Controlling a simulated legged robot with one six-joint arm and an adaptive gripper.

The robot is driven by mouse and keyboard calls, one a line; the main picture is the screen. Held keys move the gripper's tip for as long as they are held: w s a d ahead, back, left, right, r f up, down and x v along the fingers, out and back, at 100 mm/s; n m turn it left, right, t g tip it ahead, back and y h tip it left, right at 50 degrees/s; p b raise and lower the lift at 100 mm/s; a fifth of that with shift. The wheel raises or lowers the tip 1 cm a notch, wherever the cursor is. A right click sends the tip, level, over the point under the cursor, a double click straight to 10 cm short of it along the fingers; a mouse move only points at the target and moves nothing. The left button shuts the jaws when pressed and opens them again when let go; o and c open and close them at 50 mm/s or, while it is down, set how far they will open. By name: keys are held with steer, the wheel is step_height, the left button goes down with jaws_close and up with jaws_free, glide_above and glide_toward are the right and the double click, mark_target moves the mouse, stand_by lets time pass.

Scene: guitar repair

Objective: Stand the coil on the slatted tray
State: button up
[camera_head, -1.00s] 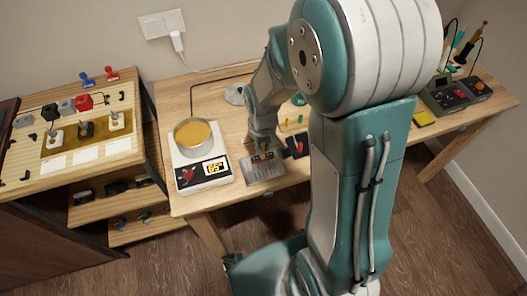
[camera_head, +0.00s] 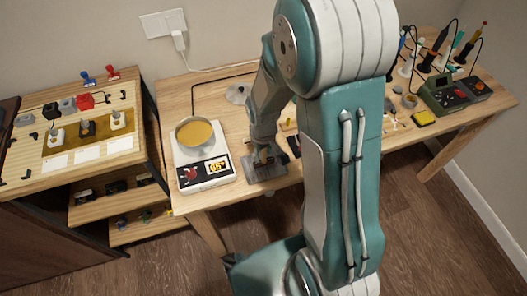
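The slatted tray (camera_head: 252,177) is a small grey tray at the front edge of the bench, just right of the white heater. My gripper (camera_head: 263,157) points down at the tray, low over it or touching it. Its fingers are small and dark from here, and I cannot tell whether they are open or shut. I cannot make out the coil clearly. A small brownish spot shows between the fingers, but I cannot tell whether it is the coil or part of the gripper.
A pot of amber liquid (camera_head: 195,133) stands on the white heater (camera_head: 205,182), whose display reads 65, close left of the gripper. A side shelf (camera_head: 60,180) stands at left. A green device (camera_head: 452,95) and tools are at right. My arm hides the bench's middle.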

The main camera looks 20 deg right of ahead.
steer(key=shift+a, duration=0.1)
step_height(320, 180, up, 12)
steer(key=shift+r, duration=0.15)
steer(key=s+r+m+t, duration=0.3)
steer(key=s+r+t, duration=0.2)
steer(key=s+r, duration=0.9)
steer(key=shift+r+m+t, duration=0.2)
steer(key=shift+m+t, duration=0.1)
